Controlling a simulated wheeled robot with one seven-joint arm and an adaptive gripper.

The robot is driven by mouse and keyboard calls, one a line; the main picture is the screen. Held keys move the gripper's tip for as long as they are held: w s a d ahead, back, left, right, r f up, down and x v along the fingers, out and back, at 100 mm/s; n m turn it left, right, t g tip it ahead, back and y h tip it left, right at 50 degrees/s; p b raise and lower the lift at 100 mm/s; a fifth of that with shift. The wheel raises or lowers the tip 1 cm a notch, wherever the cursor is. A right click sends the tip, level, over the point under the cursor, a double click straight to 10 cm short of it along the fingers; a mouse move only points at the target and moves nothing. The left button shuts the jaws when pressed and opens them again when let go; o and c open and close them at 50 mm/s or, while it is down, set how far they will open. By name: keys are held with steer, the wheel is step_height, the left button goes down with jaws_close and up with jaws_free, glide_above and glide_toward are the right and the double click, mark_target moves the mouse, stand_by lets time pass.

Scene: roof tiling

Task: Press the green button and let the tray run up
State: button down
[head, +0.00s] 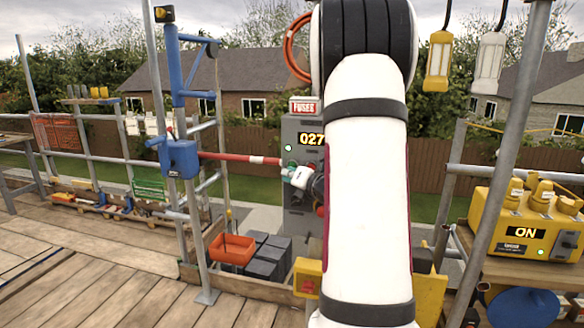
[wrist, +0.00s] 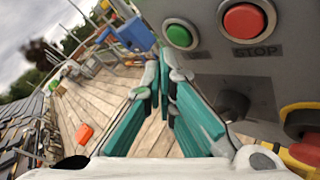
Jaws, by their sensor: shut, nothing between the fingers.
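In the head view my gripper (head: 288,172) is at the box's left side. An orange tray (head: 232,250) hangs low on a line by the blue hoist (head: 180,158).
Dark grey blocks (head: 268,256) stand right of the tray. A red-and-white bar (head: 240,158) runs from the hoist towards the box. A yellow unit (head: 525,225) reading ON stands at right. The plank deck (head: 110,265) is clear at front left.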

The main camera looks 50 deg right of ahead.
steer(key=shift+w+d, duration=0.1)
steer(key=shift+d, duration=0.05)
steer(key=shift+w+d, duration=0.1)
steer(key=shift+d, duration=0.1)
